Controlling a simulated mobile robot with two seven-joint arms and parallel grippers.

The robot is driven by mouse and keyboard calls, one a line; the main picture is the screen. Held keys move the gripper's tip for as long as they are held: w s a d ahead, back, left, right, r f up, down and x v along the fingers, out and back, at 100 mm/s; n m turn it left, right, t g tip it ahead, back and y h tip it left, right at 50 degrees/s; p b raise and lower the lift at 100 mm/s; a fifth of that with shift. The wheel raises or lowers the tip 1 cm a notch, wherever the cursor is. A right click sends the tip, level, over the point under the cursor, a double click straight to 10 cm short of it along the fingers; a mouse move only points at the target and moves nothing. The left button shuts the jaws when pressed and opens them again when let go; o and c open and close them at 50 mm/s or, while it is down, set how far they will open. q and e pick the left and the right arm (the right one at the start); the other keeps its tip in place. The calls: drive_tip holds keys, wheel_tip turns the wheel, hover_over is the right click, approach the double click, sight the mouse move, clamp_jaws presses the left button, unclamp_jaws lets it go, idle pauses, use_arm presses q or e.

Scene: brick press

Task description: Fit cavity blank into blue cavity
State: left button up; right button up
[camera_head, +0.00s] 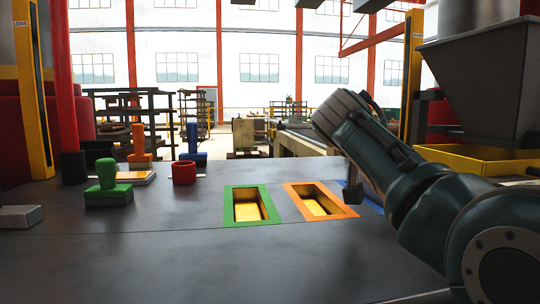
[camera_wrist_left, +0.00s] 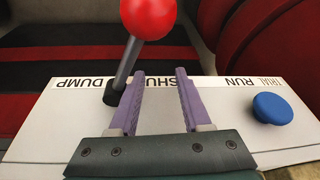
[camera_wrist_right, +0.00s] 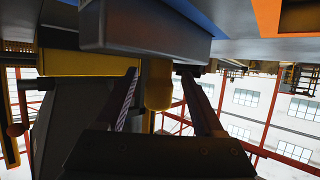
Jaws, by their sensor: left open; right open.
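In the head view the blue cavity's frame (camera_head: 373,206) shows only as a strip beside my right arm; its opening is hidden. In the right wrist view, which is upside down, a grey block (camera_wrist_right: 150,34) with a yellow knob (camera_wrist_right: 158,88), apparently the cavity blank, is at the blue frame (camera_wrist_right: 193,14). I cannot tell whether it is seated. My right gripper (camera_wrist_right: 158,72) is open, its fingers on either side of the knob. My left gripper (camera_wrist_left: 158,73) is open and empty above a control panel, its left finger close to a lever.
The green cavity (camera_head: 230,237) and orange cavity (camera_head: 347,210) have gold interiors. Green (camera_head: 107,190), orange (camera_head: 139,148) and blue (camera_head: 192,140) handled pieces and a red cup (camera_head: 183,173) stand at left. The panel (camera_wrist_left: 50,115) carries a red-knobbed lever (camera_wrist_left: 148,18) and blue button (camera_wrist_left: 272,108).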

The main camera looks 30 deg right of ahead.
drive_tip(key=shift+f, duration=0.2)
wheel_tip(320, 180, up, 19)
drive_tip(key=p, duration=1.7)
drive_tip(key=shift+s, duration=0.1)
